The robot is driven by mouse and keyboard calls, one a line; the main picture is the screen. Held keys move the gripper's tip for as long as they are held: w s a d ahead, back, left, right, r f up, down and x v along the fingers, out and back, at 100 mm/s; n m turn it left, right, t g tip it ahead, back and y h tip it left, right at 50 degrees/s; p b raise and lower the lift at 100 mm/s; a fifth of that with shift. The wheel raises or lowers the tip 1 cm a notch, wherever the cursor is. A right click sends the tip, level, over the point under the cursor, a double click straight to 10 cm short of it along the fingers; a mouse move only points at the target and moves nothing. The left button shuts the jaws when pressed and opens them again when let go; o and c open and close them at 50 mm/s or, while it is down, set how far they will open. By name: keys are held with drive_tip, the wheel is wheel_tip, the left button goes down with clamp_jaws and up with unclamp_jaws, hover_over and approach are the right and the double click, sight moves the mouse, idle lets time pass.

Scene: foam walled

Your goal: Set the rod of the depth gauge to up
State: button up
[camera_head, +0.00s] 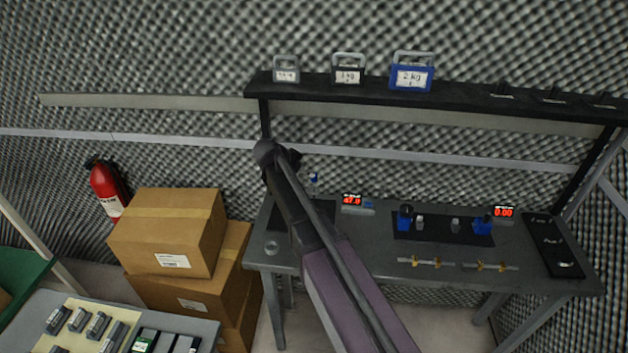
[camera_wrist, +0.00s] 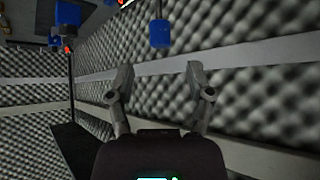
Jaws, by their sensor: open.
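The depth gauge is not clearly recognisable. A small blue part (camera_head: 314,180) on a thin upright stands behind a red-lit display (camera_head: 352,200) at the left of the bench; my arm hides part of this area. In the wrist view a blue block (camera_wrist: 160,33) lies beyond my fingertips, apart from them; I cannot tell surely whether it is the gauge. The rod and its setting cannot be made out. My gripper (camera_wrist: 160,85) is open, with nothing between its fingers. In the head view it is a dark shape (camera_head: 292,158) above the bench's back left.
The grey bench (camera_head: 375,272) bears blue devices (camera_head: 405,218) on a dark mat, a second display (camera_head: 504,212) and brass pieces (camera_head: 425,262). A black shelf (camera_head: 455,91) with weights overhangs the back. Cardboard boxes (camera_head: 168,231) and an extinguisher (camera_head: 107,190) stand left. Foam walls surround.

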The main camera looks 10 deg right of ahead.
drive_tip(key=b, duration=0.3)
hover_over(314, 189)
drive_tip(key=shift+w+f, duration=0.15)
drive_tip(key=shift+f, duration=1.9)
